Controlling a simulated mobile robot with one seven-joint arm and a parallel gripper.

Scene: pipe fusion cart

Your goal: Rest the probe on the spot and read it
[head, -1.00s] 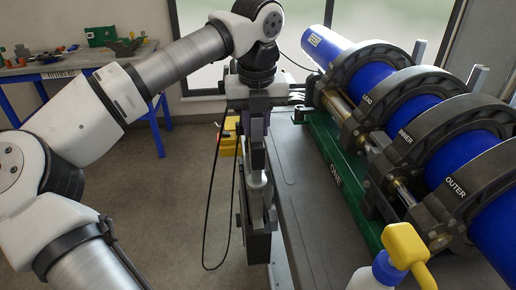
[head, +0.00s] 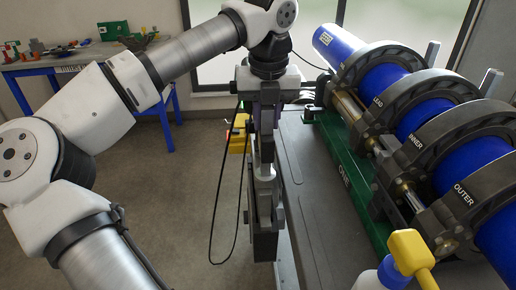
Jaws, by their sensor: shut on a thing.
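My gripper (head: 263,150) points down in the middle of the head view, beside the left edge of the cart. It is shut on what looks like the probe (head: 264,174), a slim pale grey cylinder below the dark fingers. A dark block shows lower down in the same line; I cannot tell whether it belongs to the probe. A black cable (head: 212,225) hangs in a long loop left of the gripper. A yellow box (head: 238,136), perhaps the meter, is partly hidden behind the gripper; no reading shows. I cannot make out the spot or any contact with it.
The blue pipe (head: 378,83) lies in several dark clamp rings on a green frame (head: 345,172) at right. A bottle with a yellow spray head (head: 409,250) stands at the front right. A blue-legged bench (head: 78,64) with small items is at the far left. The cart's grey top (head: 315,235) is clear left of the frame.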

